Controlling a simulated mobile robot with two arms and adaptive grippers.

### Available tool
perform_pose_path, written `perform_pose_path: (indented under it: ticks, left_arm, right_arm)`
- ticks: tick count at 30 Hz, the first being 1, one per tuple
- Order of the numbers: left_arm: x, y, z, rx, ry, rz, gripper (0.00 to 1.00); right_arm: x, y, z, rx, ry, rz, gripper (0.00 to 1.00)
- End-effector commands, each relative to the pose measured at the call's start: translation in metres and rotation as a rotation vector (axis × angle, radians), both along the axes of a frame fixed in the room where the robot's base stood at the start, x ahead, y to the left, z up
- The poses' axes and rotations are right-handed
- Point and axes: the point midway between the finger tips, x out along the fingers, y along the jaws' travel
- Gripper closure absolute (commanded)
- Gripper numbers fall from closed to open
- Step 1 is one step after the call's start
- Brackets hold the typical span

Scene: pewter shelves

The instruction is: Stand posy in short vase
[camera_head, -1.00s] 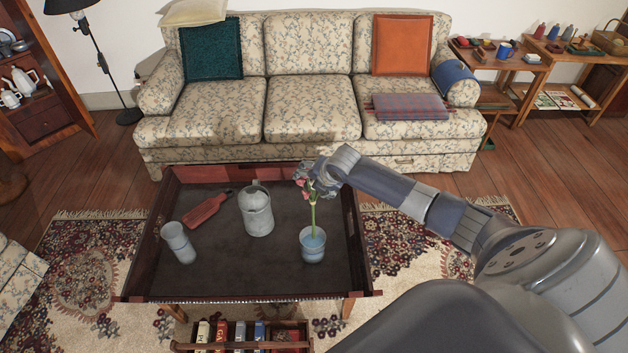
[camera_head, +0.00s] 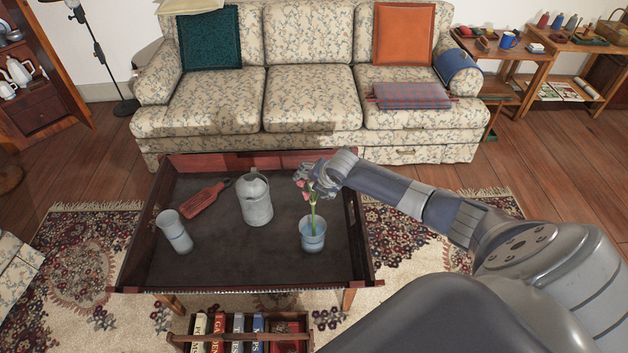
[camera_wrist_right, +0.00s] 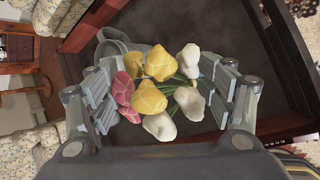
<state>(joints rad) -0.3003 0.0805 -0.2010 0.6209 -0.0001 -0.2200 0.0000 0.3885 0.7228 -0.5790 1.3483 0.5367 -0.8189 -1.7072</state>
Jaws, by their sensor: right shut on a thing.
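The posy (camera_head: 313,212) has green stems and pink blooms in the head view. Its pink, yellow and white blooms fill the right wrist view (camera_wrist_right: 155,92). My right gripper (camera_head: 315,182) is shut on the posy, above the short vase (camera_head: 313,238). The short vase is pale blue, upright, and near the right side of the table. The stems reach down into its mouth; whether they touch its bottom is hidden. The fingers show on both sides of the blooms in the wrist view. My left gripper is not in view.
A book caddy (camera_head: 180,340) is in front. A floral sofa (camera_head: 310,98) stands behind.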

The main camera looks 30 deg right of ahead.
Motion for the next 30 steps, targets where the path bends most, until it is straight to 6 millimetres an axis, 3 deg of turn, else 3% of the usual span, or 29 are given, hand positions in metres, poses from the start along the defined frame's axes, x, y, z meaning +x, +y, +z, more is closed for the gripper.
perform_pose_path:
  ticks: [15,30]
  left_arm:
    - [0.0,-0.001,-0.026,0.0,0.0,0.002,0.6]
    - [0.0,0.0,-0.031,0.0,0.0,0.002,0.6]
  right_arm:
    - [0.001,0.0,-0.037,0.001,-0.002,0.0,0.66]
    - [0.001,0.0,-0.044,0.001,-0.002,0.0,0.66]
